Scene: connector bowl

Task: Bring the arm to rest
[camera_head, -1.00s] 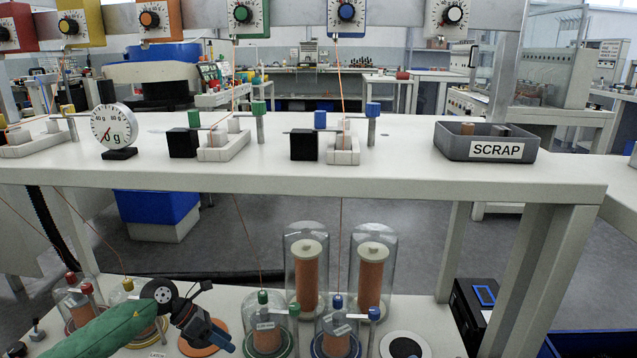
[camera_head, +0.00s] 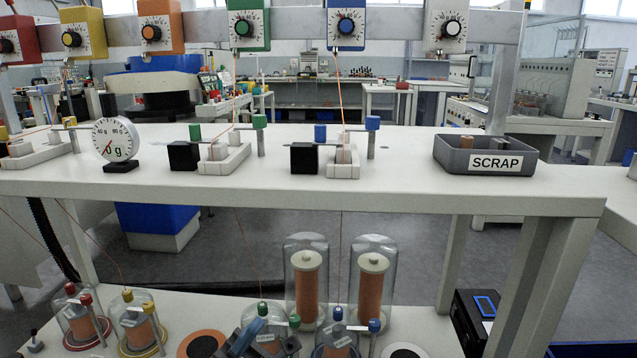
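My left gripper (camera_head: 250,338) shows only as a dark blue-grey shape at the bottom edge, in front of the green-capped glass jar (camera_head: 263,312). Its arm is below the picture. I cannot tell whether its fingers are open or shut, and I see nothing clearly held in it. My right gripper and arm are not in view.
A white bench (camera_head: 400,190) carries a gauge (camera_head: 115,140), a grey SCRAP tray (camera_head: 455,162) with small pieces in it, and black blocks. On the lower shelf stand several glass-domed spools, including two tall orange ones (camera_head: 373,285). A black box (camera_head: 470,320) stands at lower right.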

